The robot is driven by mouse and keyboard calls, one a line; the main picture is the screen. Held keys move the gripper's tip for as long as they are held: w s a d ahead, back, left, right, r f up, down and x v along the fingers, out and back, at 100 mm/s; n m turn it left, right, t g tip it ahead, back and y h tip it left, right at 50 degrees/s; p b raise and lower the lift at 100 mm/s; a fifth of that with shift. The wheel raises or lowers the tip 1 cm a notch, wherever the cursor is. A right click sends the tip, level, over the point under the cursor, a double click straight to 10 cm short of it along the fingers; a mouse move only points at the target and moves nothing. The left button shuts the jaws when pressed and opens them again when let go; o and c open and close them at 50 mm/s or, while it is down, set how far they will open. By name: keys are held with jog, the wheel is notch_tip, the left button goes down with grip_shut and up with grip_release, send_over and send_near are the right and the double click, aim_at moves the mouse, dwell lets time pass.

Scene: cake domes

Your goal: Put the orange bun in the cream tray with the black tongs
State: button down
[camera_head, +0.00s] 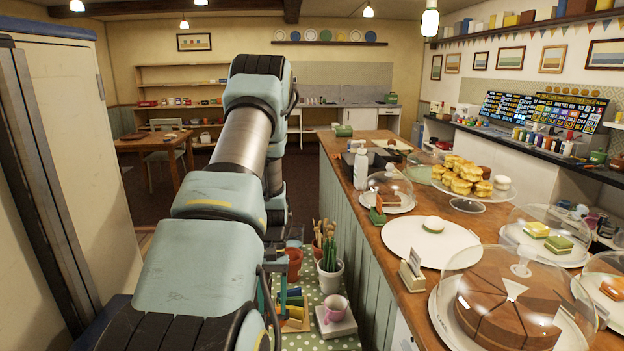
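My arm rises through the left middle and bends down at its far end. I cannot pick out the black tongs or the orange bun for certain. An orange-topped piece (613,289) sits under a clear dome at the right edge. A large pale round board (400,240) on the counter bears a small white-topped, green-based cake (433,225). I cannot tell whether this board is the cream tray.
The wooden counter (392,290) bears a domed chocolate cake (500,305), a stand of yellow-filled buns (462,180), other domes and a white bottle (361,168). Below my arm's right side, a dotted cloth (340,342) holds a cactus pot (330,278) and pink cup (336,307).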

jog(key=shift+f+b, duration=1.8)
jog(key=shift+f, duration=0.45)
jog(key=shift+r, duration=0.1)
